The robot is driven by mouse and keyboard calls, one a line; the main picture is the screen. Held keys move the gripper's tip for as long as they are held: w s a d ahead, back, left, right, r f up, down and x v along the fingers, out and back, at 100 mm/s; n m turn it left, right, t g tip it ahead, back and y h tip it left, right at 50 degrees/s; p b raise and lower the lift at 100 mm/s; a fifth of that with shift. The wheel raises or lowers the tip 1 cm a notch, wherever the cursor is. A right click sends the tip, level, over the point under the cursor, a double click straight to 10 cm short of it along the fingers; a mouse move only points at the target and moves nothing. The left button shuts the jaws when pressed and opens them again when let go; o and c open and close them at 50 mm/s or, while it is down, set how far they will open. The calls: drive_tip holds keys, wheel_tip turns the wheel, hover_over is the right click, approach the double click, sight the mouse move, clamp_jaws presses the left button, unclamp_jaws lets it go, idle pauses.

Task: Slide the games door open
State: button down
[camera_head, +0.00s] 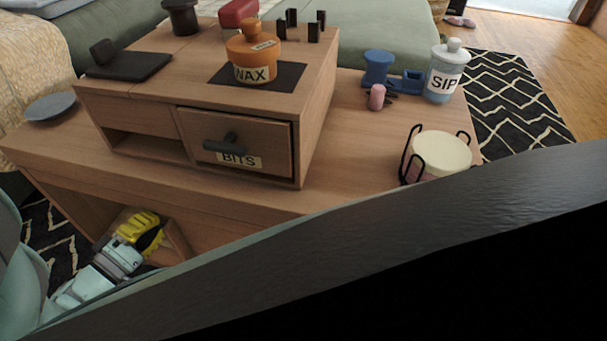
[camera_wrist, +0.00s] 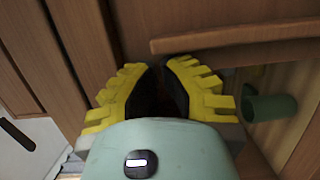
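No label reading games shows, and I cannot tell which panel is the games door. In the head view, a wooden panel (camera_head: 177,236) stands in the table's low front, beside my gripper (camera_head: 156,232). My gripper is at the lower left, by the low opening under the tabletop. In the wrist view, my gripper (camera_wrist: 162,68) has its yellow fingers a little apart, with dark inner pads and nothing clearly held between them. A wooden rail (camera_wrist: 240,36) crosses just beyond the tips. Whether the fingers touch wood is unclear.
A green cup (camera_wrist: 268,108) lies right of the fingers in the wrist view. Above, a drawer (camera_head: 240,144) labelled BITS is shut. The tabletop holds an orange WAX jar (camera_head: 252,55), a SIP jar (camera_head: 444,72) and a cream round container (camera_head: 441,152). A dark foreground surface hides the lower right.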

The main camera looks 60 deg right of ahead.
sight(181, 222)
drive_tip(key=s+p, duration=0.1)
drive_tip(key=s, duration=0.1)
drive_tip(key=s+d+p, duration=0.1)
drive_tip(key=shift+s+d+r, duration=0.15)
drive_tip(key=shift+s+d, duration=0.05)
drive_tip(key=shift+s, duration=0.2)
drive_tip(key=shift+s+d+p, duration=0.15)
drive_tip(key=shift+s+p, duration=0.15)
drive_tip(key=shift+s, duration=0.2)
drive_tip(key=shift+w+f, duration=0.2)
drive_tip(key=shift+w, duration=0.05)
